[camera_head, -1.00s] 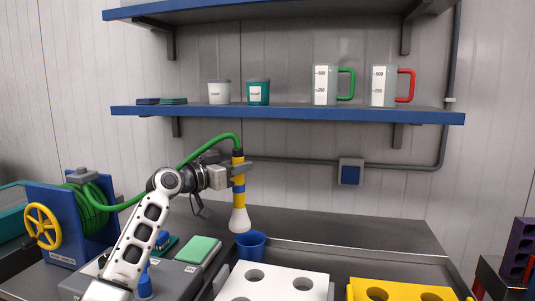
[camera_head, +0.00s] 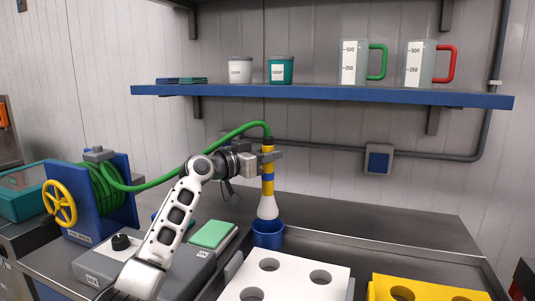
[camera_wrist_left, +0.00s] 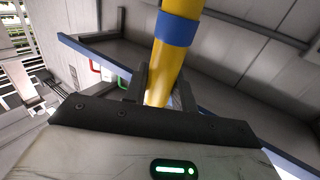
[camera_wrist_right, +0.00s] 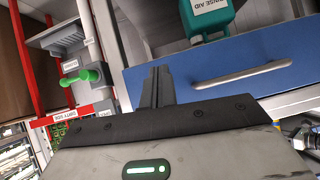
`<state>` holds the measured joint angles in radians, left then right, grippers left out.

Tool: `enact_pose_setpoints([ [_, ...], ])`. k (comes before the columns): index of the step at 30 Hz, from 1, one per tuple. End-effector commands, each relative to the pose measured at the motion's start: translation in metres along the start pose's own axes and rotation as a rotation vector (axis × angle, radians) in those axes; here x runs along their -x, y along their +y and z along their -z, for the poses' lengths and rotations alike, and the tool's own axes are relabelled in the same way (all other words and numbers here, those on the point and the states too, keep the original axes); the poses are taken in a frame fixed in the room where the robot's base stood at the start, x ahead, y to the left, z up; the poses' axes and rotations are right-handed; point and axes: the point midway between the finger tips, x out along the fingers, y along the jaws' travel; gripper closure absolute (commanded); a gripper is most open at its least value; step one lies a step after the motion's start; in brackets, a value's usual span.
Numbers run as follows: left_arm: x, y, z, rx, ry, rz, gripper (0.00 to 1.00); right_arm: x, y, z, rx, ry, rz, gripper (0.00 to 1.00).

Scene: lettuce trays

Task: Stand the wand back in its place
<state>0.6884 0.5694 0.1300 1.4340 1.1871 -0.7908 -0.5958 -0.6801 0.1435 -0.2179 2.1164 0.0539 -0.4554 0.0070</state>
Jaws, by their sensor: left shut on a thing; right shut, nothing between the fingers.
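The wand (camera_head: 267,185) is upright, yellow with a blue band, a white flared nozzle (camera_head: 267,208) at the bottom and a green hose (camera_head: 235,131) from its top. My left gripper (camera_head: 268,157) is shut on its upper yellow part; the left wrist view shows the yellow shaft (camera_wrist_left: 167,65) between the fingers. A blue cup-like holder (camera_head: 268,236) stands on the counter directly below. The nozzle's lower end is at the cup's rim; I cannot tell how far inside it is. My right gripper (camera_wrist_right: 156,88) is shut and empty in the right wrist view.
The hose runs to a blue reel (camera_head: 95,200) with a yellow handwheel. A grey box with a knob (camera_head: 121,242) and a green pad (camera_head: 212,234) lie left of the cup. White (camera_head: 330,294) and yellow (camera_head: 427,288) holed trays are in front. A blue-edged shelf (camera_head: 330,93) hangs above.

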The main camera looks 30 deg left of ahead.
Motion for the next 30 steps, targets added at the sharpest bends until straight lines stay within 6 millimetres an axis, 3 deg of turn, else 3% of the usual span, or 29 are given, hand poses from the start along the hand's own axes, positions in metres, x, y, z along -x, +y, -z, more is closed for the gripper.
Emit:
enact_pose_setpoints([
  [21,0.0,0.0,-0.06,0.0,0.004,0.001,1.0,-0.019,-0.003,-0.019,-0.058,0.054,0.027,1.0],
  [30,0.0,0.0,-0.062,0.0,0.004,0.001,1.0,-0.016,-0.004,-0.016,-0.056,0.064,0.027,1.0],
])
